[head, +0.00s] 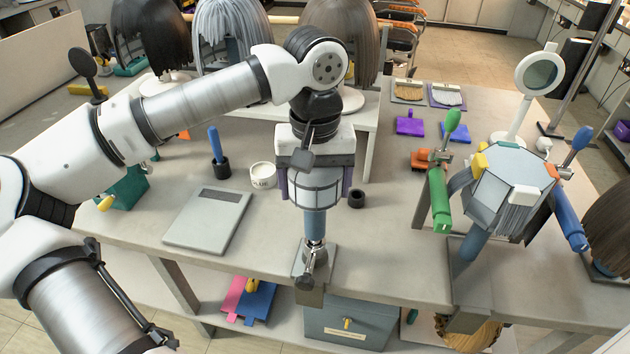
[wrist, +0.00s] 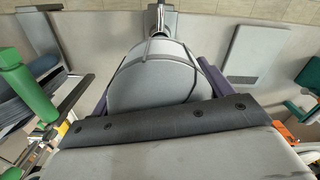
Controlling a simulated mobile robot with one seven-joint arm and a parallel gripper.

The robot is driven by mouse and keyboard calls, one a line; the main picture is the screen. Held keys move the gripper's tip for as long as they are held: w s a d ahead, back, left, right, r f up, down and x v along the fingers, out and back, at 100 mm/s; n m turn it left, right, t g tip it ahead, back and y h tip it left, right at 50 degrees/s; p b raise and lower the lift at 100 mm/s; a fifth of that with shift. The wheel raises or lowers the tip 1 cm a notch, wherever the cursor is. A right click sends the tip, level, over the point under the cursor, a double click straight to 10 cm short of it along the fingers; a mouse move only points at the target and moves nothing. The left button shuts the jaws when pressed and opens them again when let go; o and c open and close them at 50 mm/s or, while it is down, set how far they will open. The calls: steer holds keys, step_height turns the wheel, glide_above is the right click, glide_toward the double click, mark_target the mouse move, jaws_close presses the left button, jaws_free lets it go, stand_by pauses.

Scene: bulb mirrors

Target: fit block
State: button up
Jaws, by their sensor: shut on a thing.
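My gripper (head: 315,185) is shut on a grey canvas head block (head: 316,196), with a purple finger on each side. The block hangs upright below my wrist, and dark seams show on it. Its blue neck (head: 314,225) points down at a metal clamp holder (head: 312,262) on the table's front edge. The neck's lower end lines up with the metal post there; I cannot tell how far it is seated. In the wrist view the block (wrist: 152,82) fills the space between the fingers, with the clamp (wrist: 160,18) beyond it.
A second head block (head: 512,190) stands clamped at the right, with green and blue tools beside it. A grey scale (head: 208,218), a white jar (head: 262,175) and a small dark cup (head: 356,198) lie nearby. Wigs stand on the shelf behind.

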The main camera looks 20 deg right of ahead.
steer(key=shift+f+b, duration=0.95)
steer(key=shift+f, duration=0.25)
steer(key=o, duration=1.2)
steer(key=shift+r, duration=0.1)
steer(key=shift+r+p, duration=2.05)
steer(key=shift+r, duration=0.85)
step_height(320, 180, up, 14)
steer(key=shift+f+b, duration=0.1)
steer(key=shift+b, duration=0.4)
